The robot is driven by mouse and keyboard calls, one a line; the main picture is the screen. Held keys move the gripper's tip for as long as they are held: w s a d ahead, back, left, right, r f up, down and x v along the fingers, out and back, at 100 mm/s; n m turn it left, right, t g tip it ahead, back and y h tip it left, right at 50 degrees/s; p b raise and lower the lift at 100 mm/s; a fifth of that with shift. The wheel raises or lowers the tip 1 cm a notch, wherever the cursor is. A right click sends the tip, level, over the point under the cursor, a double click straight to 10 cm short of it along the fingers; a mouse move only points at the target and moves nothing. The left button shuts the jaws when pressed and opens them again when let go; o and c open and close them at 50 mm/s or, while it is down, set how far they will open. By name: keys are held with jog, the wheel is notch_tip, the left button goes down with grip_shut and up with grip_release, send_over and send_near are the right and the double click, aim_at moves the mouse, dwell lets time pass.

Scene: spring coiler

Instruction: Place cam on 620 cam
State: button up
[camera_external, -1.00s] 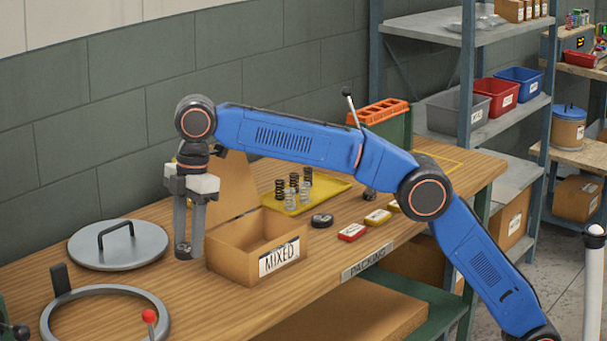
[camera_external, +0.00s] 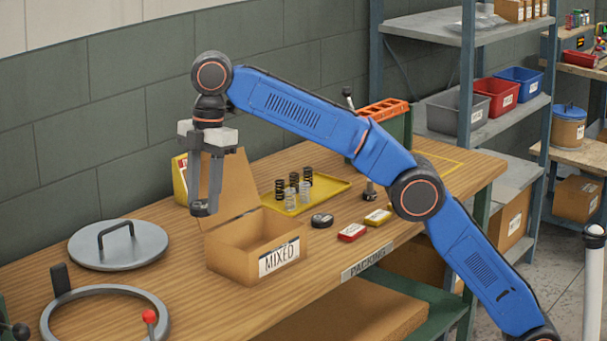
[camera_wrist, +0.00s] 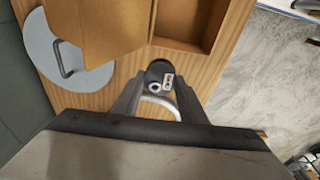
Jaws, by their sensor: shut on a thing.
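My gripper (camera_external: 204,206) is shut on a small dark cam, held up by the left side of the MIXED box. In the wrist view the held cam (camera_wrist: 158,70) is dark and rounded, with a hole and a small white label too small to read, between the fingertips (camera_wrist: 157,88). Another dark round cam (camera_external: 321,220) with a pale mark on top lies flat on the table, right of the box and apart from my gripper. I cannot read its number.
The open cardboard MIXED box (camera_external: 240,262) stands just below and right of my gripper, its flap raised. A yellow tray (camera_external: 325,186) holds several springs. Red (camera_external: 352,232) and yellow (camera_external: 378,216) small boxes lie near the front edge. A round lid (camera_external: 118,262) lies left.

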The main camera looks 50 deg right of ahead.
jog(key=w+d+r, duration=0.1)
jog(key=w+d, duration=0.1)
jog(key=d, duration=1)
send_over(322, 217)
notch_tip(322, 217, down, 4)
jog(key=f, duration=0.5)
jog(key=shift+w+d, duration=0.1)
jog(key=shift+d, duration=0.3)
jog(key=shift+f, duration=2.55)
jog(key=shift+f, duration=0.15)
jog(key=o, duration=1.3)
jog(key=shift+c, duration=0.2)
notch_tip(322, 217, up, 12)
jog(key=d, duration=0.1)
jog(key=shift+d, duration=0.35)
